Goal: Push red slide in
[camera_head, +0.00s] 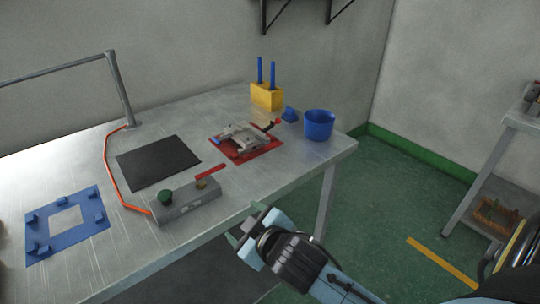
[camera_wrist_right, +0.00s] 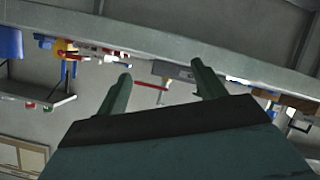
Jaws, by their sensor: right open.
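The red slide (camera_head: 210,172) is a thin red bar at the far end of a grey box with a green button (camera_head: 187,202), near the table's front edge. It also shows in the right wrist view as a red bar (camera_wrist_right: 150,86) between my fingers. My right gripper (camera_head: 247,223) is open and empty, just off the table's front edge, apart from the box and the slide. Its two green fingers (camera_wrist_right: 161,72) stand spread in the wrist view. My left gripper is out of view.
The metal table (camera_head: 135,252) also bears a blue frame plate (camera_head: 40,250), a black mat (camera_head: 140,166), a red-based fixture (camera_head: 268,148), a yellow block with blue rods (camera_head: 266,97) and a blue cup (camera_head: 319,125). A red cable (camera_head: 109,178) runs to the grey box.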

